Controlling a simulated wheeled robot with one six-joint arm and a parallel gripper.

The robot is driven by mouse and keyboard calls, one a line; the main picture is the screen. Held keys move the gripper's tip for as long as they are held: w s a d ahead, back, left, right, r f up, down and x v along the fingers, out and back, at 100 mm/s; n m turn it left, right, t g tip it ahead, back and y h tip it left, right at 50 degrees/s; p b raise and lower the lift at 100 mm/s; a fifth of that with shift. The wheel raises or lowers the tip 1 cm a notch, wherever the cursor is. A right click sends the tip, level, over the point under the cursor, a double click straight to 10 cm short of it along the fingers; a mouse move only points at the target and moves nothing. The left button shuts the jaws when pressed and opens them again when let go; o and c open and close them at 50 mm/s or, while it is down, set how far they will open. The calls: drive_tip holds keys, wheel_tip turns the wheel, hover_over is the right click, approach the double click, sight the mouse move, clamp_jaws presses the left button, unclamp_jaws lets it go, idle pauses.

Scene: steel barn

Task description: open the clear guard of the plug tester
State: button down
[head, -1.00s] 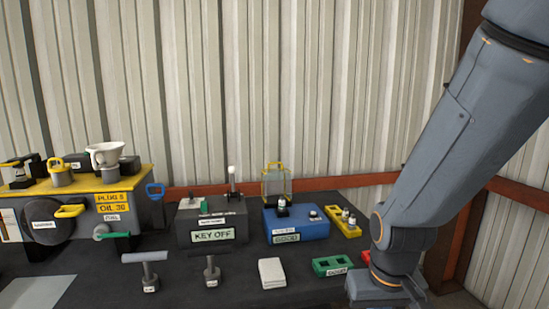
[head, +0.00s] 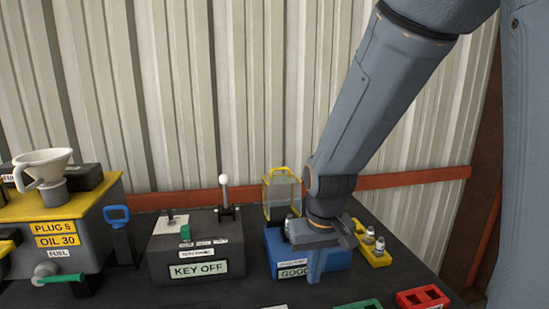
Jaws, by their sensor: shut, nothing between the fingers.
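The plug tester (head: 283,262) is a blue box with a "GOOD" display on its front, on the dark bench right of centre. Its clear guard (head: 281,195), edged in yellow with a yellow handle on top, stands upright at the rear left of the box. A small plug (head: 290,221) shows near the foot of the guard, partly hidden by my gripper. My gripper (head: 315,270) is shut and empty, pointing down in front of the tester's right side and hiding part of it. It is to the right of the guard and lower in the picture, apart from it.
A grey "KEY OFF" box (head: 195,262) with an upright white-knobbed lever (head: 224,190) stands to the left. A yellow rack (head: 374,252) with plugs stands right. Red (head: 423,298) and green (head: 358,304) trays lie in front. The corrugated wall is close behind.

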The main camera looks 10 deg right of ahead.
drive_tip(key=shift+t, duration=0.5)
drive_tip(key=w+r, duration=0.3)
drive_tip(key=w, duration=0.4)
drive_tip(key=w+r, duration=0.4)
drive_tip(key=w, duration=0.3)
drive_tip(key=w+r, duration=0.4)
drive_tip(key=w, duration=0.3)
drive_tip(key=shift+w+a+p, duration=0.1)
drive_tip(key=shift+w+p, duration=0.05)
drive_tip(key=shift+p, duration=0.2)
wheel_tip(320, 180, up, 12)
drive_tip(key=t, duration=0.1)
hover_over(280, 177)
drive_tip(key=p+x, duration=0.4)
drive_tip(key=x, duration=0.1)
drive_tip(key=p+x, duration=0.2)
drive_tip(key=x, duration=0.1)
drive_tip(key=shift+s+f, duration=0.3)
drive_tip(key=shift+f, duration=0.05)
drive_tip(key=shift+s+f+p, duration=0.2)
drive_tip(key=shift+s+p, duration=0.35)
drive_tip(key=shift+s, duration=0.35)
